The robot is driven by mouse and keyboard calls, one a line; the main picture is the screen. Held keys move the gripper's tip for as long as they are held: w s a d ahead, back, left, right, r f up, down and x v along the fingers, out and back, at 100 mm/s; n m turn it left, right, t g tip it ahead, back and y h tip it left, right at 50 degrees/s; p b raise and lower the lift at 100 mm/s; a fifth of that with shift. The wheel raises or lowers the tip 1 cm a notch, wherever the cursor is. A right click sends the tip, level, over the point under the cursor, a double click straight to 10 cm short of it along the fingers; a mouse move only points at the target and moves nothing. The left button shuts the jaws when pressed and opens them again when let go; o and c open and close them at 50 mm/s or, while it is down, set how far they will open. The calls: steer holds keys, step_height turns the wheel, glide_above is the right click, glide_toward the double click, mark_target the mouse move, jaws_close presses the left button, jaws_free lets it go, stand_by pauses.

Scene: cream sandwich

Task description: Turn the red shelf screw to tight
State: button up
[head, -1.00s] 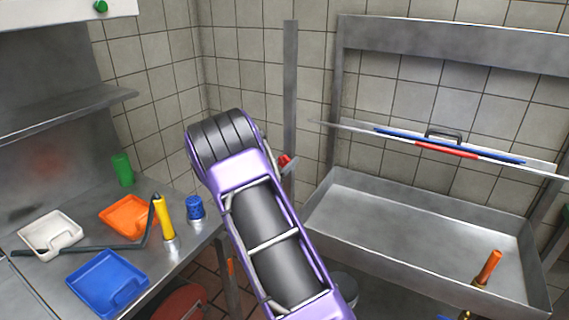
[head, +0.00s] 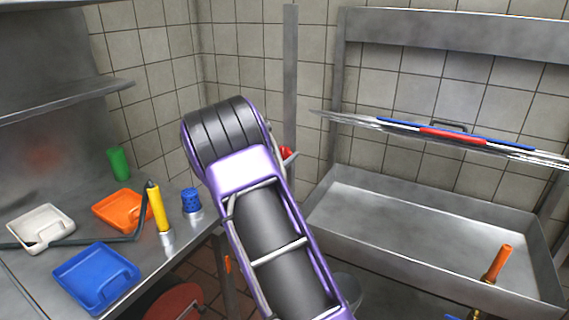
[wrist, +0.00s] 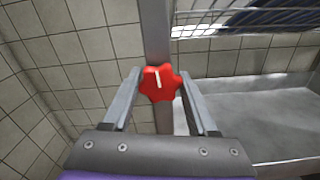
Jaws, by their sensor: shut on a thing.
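The red shelf screw (wrist: 160,83) is a lobed knob with a short white mark, close to upright, on its face. It sits on a grey metal post (wrist: 154,35). In the wrist view my gripper (wrist: 159,76) has one finger on each side of the knob and is shut on it. In the head view only part of the screw (head: 287,153) shows, beside my purple and black arm, which hides my fingers there. A wire shelf (head: 340,116) with blue and red rods reaches right from near the post.
A steel basin (head: 400,193) lies below the shelf, with an orange-handled tool (head: 497,263) in it. On the left counter are a blue tray (head: 95,277), an orange tray, a white tray, a yellow-handled tool (head: 158,208) and a green cup (head: 118,163). Tiled walls stand behind.

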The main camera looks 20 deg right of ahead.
steer(key=shift+f+m+b, duration=0.1)
steer(key=shift+m+b, duration=0.7)
steer(key=shift+b, duration=0.05)
steer(key=o, duration=1.4)
steer(key=shift+a, duration=0.15)
steer(key=v, duration=1.7)
steer(key=shift+s+p, duration=0.15)
steer(key=shift+p, duration=0.15)
